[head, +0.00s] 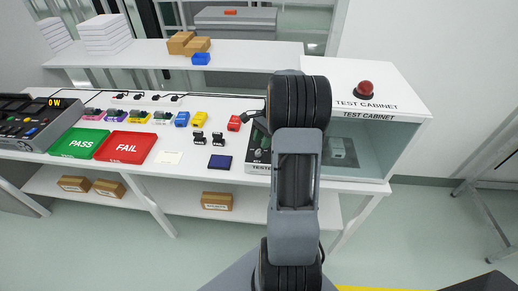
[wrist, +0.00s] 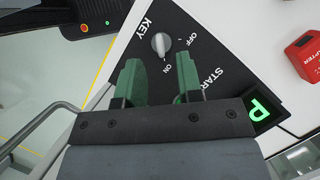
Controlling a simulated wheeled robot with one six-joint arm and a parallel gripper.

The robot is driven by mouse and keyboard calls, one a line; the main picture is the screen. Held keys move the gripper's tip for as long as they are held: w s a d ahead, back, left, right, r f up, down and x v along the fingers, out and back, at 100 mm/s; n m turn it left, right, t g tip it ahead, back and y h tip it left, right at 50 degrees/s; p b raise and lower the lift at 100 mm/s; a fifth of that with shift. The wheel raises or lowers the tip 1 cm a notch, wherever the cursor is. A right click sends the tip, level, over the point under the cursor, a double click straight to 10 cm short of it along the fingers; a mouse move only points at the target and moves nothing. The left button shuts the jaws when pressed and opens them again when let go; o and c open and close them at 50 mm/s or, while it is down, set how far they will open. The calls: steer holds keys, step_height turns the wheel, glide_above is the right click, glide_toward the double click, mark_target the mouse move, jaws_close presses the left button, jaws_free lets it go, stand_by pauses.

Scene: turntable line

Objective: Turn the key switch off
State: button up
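The key switch (wrist: 160,44) shows in the wrist view as a round silver knob with a raised grip on a black panel (wrist: 208,62). The panel reads KEY, ON, OFF and START. The grip seems to lie along a line toward ON, though it is small in the picture. My gripper (wrist: 161,76) is open, with its two green fingers apart and nothing between them. The knob shows just past the fingertips, roughly in line with the gap. In the head view my arm hides the gripper and most of the tester panel (head: 254,157).
A green lit P display (wrist: 260,108) and a red adapter (wrist: 306,56) lie right of the panel. The glass-fronted test cabinet (head: 391,142) stands right of my arm. Green PASS (head: 80,143) and red FAIL (head: 127,147) trays are at the left.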

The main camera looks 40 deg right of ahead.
mark_target(259, 149)
steer(key=shift+x, duration=2.05)
steer(key=shift+c, duration=0.2)
jaws_close()
